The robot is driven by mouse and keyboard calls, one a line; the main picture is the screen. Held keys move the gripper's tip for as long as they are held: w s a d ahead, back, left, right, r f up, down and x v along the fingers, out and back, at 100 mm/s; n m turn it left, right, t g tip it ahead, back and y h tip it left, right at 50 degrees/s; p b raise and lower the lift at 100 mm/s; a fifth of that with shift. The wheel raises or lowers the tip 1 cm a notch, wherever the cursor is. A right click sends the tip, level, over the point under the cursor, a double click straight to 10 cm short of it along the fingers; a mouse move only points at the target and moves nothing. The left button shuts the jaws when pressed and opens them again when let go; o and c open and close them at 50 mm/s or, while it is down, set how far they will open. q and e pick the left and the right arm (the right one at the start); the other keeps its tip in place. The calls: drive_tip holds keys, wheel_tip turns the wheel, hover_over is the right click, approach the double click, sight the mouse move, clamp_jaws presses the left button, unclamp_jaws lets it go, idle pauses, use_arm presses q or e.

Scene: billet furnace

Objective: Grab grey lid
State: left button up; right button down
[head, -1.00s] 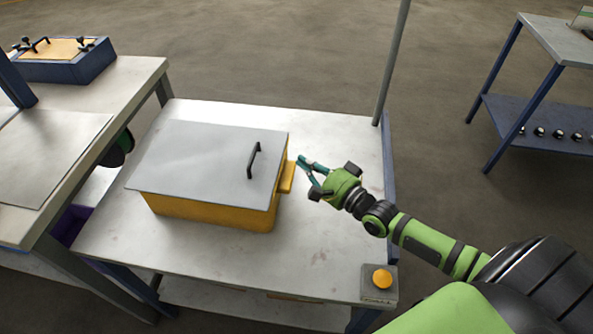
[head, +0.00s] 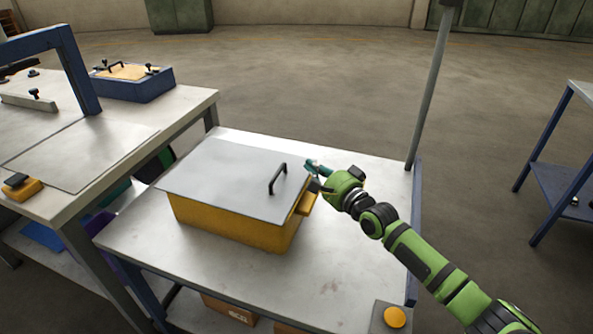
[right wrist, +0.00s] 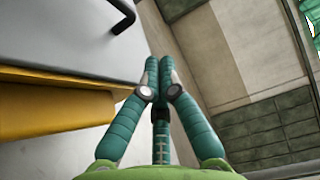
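The grey lid (head: 225,178) is a flat plate with a black bar handle (head: 277,178) near its right edge. It lies on a yellow box (head: 225,220) on the low table. My right gripper (head: 312,166) is beside the box's right end, close to the lid's right edge and right of the handle. In the right wrist view my right gripper's fingertips (right wrist: 160,62) are together with nothing between them. There the lid (right wrist: 70,45) and part of its handle (right wrist: 122,14) show at upper left, apart from the fingers. My left gripper is not in view.
The low table (head: 170,265) has free room in front of the box. An orange button (head: 395,317) is at its front right corner, and a grey post (head: 430,95) rises at its back right. A workbench (head: 185,112) with a blue box (head: 135,88) stands left.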

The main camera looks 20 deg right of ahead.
sight(296, 180)
drive_tip(key=a+p, duration=0.2)
drive_tip(key=a, duration=0.1)
drive_tip(key=shift+w+r, duration=0.1)
drive_tip(key=shift+w, duration=0.25)
drive_tip(key=shift+s+a, duration=0.15)
drive_tip(key=shift+a, duration=0.45)
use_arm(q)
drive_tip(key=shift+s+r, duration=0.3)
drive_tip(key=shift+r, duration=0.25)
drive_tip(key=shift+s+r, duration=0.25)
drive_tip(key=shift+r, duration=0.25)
